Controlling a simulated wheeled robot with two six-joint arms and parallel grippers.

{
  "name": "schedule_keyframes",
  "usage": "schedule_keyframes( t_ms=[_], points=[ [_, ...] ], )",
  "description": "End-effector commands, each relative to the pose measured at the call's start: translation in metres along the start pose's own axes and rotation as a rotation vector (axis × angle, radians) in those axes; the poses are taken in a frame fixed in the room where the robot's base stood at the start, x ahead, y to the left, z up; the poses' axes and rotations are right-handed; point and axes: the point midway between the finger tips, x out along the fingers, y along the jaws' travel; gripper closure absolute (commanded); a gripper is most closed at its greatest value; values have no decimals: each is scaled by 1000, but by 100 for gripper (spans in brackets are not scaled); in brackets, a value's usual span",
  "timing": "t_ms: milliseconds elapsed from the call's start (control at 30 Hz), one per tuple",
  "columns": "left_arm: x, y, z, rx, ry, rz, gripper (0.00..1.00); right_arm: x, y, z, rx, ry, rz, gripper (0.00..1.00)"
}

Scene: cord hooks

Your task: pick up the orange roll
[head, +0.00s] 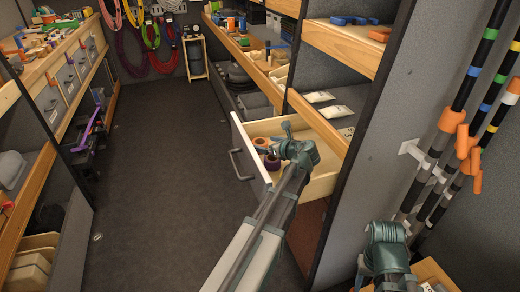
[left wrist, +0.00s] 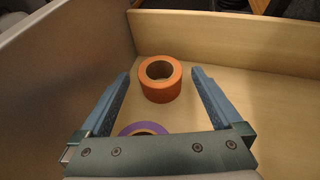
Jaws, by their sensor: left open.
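The orange roll (left wrist: 160,92) stands on the floor of an open drawer, its hole facing up, in the left wrist view. It also shows small in the head view (head: 260,142). My left gripper (left wrist: 160,74) is open and empty. Its two fingers appear on either side of the orange roll in the left wrist view, with gaps on both sides; I cannot tell how far above it they are. In the head view the left gripper (head: 276,142) is over the drawer. My right arm's end (head: 386,250) is at the lower right, its fingers not clear.
A purple roll (left wrist: 143,129) lies nearer my left gripper's palm, partly hidden by it. The pale wooden drawer (head: 322,188) has upright walls around the rolls. Shelves stand above and behind it, and banded poles (head: 437,145) hang at the right. The aisle floor (head: 150,190) is clear.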

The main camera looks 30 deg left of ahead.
Motion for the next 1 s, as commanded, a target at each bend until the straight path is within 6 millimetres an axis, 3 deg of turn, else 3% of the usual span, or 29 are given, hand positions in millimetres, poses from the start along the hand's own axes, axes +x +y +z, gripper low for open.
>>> schedule_keyframes(
  t_ms=[100,300,733,1000],
  points=[
    [12,0,-1,-1,0,2,0,5,0,0,0,0,0,50],
    [11,0,0,0,0,0,2,4,0,0,0,0,0,50],
    [11,0,0,0,0,0,79,4,0,0,0,0,0,50],
    [10,0,1,0,0,0,82,3,0,0,0,0,0,50]
  ],
)
